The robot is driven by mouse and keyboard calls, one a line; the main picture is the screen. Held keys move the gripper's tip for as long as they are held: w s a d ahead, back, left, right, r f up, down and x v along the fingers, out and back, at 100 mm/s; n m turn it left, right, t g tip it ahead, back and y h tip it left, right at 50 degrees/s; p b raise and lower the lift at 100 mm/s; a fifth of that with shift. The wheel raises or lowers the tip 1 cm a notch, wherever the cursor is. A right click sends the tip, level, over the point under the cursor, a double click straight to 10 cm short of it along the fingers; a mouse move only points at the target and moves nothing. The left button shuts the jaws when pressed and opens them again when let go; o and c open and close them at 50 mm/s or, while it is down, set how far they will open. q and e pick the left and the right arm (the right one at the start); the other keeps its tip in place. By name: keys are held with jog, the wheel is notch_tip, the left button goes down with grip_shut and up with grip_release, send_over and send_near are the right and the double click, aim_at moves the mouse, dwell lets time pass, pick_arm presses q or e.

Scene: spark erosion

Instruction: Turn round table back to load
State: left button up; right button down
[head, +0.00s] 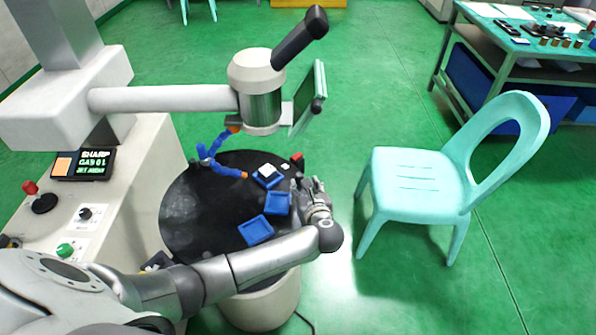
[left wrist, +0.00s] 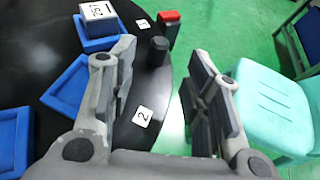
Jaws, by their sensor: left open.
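The round table (head: 185,215) is a black disc on a pale drum, and its dark top also fills the left of the left wrist view (left wrist: 60,30). My left gripper (head: 308,188) is over the table's right edge, open and empty. In the left wrist view its fingers (left wrist: 160,58) spread over the rim, with a short black peg (left wrist: 158,50) showing between the tips. I cannot tell whether they touch it. Beyond it stands a red-capped post (left wrist: 168,28), also seen in the head view (head: 297,158). A label "2" (left wrist: 143,116) lies near the rim. My right gripper is not in view.
Blue trays (head: 257,231) sit on the table; the far one holds a white block (head: 267,170). A blue jointed hose (head: 222,145) and a machine head (head: 262,95) hang over it. A control console (head: 90,195) stands left, a turquoise chair (head: 415,185) right.

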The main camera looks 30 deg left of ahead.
aim_at(300, 178)
pick_arm(q)
jog(key=x, duration=0.4)
jog(key=shift+w+a, duration=0.1)
jog(key=shift+w, duration=0.1)
jog(key=b+x, duration=0.1)
jog(key=x, duration=0.2)
jog(key=shift+w+a+f, duration=0.35)
jog(key=shift+w+a, duration=0.15)
jog(key=shift+w, duration=0.1)
jog(key=shift+c, duration=0.3)
jog(key=c, duration=0.7)
grip_shut()
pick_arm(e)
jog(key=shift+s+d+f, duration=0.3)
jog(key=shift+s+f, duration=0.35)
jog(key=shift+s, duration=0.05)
